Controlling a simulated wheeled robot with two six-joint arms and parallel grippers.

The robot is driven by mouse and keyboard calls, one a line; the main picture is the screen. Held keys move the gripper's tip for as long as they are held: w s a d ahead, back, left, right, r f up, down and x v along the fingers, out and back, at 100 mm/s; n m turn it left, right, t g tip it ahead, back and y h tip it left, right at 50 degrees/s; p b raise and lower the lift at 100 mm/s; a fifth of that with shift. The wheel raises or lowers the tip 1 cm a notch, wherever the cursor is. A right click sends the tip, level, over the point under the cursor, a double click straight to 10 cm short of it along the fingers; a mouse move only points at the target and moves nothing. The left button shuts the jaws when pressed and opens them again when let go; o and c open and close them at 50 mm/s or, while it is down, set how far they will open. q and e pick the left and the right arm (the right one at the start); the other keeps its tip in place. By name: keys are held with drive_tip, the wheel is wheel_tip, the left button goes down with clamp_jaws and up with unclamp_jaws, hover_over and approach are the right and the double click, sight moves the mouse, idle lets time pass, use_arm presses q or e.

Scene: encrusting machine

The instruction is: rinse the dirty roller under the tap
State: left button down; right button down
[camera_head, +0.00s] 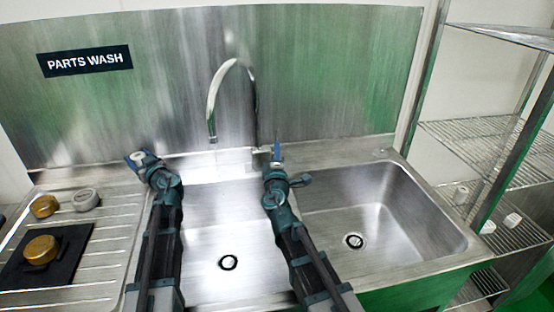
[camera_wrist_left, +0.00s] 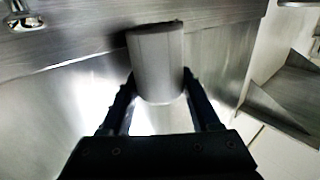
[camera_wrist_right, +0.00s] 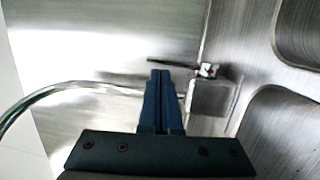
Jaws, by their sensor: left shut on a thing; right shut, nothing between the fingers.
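My left gripper (camera_head: 138,160) is shut on a grey roller, above the back of the drainboard and left of the tap (camera_head: 213,105). The roller (camera_wrist_left: 158,65) shows in the left wrist view as a plain grey cylinder between the two fingers; I cannot make out dirt on it. My right gripper (camera_head: 277,155) is shut and empty, close to the tap's base. In the right wrist view its fingers (camera_wrist_right: 160,95) point towards the tap's dark lever (camera_wrist_right: 170,63) and square base (camera_wrist_right: 212,97); I cannot tell if they touch.
Two sink basins lie side by side, the left one (camera_head: 205,245) under the tap and the right one (camera_head: 385,200). The drainboard (camera_head: 105,250) holds brass pieces (camera_head: 44,206), a grey ring-like piece (camera_head: 86,199) and a dark mat (camera_head: 72,240). A wire shelf (camera_head: 475,135) stands right.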

sight(277, 133)
use_arm(q)
drive_tip(key=shift+r, duration=0.25)
use_arm(e)
drive_tip(key=shift+w+r, duration=0.15)
drive_tip(key=shift+w, duration=0.9)
drive_tip(key=shift+w+r, duration=0.1)
drive_tip(key=shift+w, duration=0.9)
use_arm(q)
drive_tip(key=shift+r+p, duration=0.3)
drive_tip(key=shift+p, duration=0.15)
use_arm(e)
drive_tip(key=shift+w+a+r, duration=0.1)
drive_tip(key=shift+w+r, duration=0.2)
drive_tip(key=shift+w, duration=0.45)
use_arm(q)
drive_tip(key=shift+s+r, duration=0.1)
drive_tip(key=shift+r, duration=0.1)
drive_tip(key=shift+s, duration=0.15)
use_arm(e)
drive_tip(key=shift+w+r, duration=0.15)
drive_tip(key=shift+r, duration=0.1)
drive_tip(key=shift+w, duration=0.1)
use_arm(q)
drive_tip(key=shift+d+r+p, duration=0.1)
drive_tip(key=shift+d+p, duration=0.2)
drive_tip(key=shift+d, duration=0.05)
use_arm(e)
drive_tip(key=s, duration=1.5)
drive_tip(key=shift+r, duration=0.1)
